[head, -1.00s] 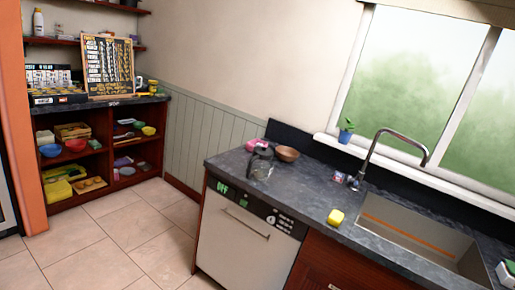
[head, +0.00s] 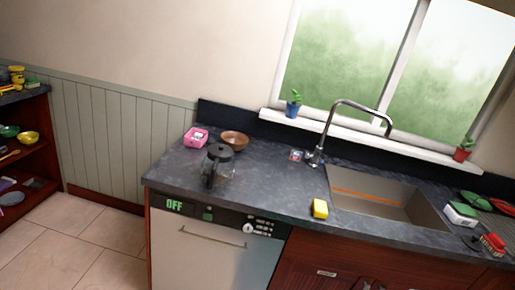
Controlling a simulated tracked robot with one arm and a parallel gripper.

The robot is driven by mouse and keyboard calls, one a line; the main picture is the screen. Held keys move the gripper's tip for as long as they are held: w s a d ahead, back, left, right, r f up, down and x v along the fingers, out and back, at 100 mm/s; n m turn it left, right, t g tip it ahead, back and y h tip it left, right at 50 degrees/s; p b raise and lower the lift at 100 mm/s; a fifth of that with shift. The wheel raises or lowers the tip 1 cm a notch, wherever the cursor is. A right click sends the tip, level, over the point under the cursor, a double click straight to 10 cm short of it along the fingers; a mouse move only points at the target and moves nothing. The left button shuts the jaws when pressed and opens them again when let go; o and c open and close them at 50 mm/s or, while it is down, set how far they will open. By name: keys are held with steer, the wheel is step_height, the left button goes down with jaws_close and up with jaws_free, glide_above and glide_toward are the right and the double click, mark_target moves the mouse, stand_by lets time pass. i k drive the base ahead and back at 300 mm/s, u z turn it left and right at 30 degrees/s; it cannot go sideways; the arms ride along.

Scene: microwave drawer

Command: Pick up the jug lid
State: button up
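A glass jug (head: 222,173) stands on the dark countertop, left of the sink and above the dishwasher. Its black lid (head: 220,152) sits on top of it, and a black handle faces me. My gripper is not visible in this view, so its state does not show.
A pink box (head: 196,137) and a brown bowl (head: 234,140) stand behind the jug. The sink (head: 385,205) and tall faucet (head: 345,115) are to the right. The dishwasher (head: 212,250) is shut. Tiled floor lies clear at lower left.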

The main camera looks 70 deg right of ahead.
mark_target(220, 150)
steer(key=z, duration=0.55)
steer(key=i, duration=0.95)
steer(key=z, duration=0.7)
steer(key=k, duration=0.65)
steer(key=z, duration=0.2)
steer(key=i, duration=0.7)
steer(key=u, duration=0.1)
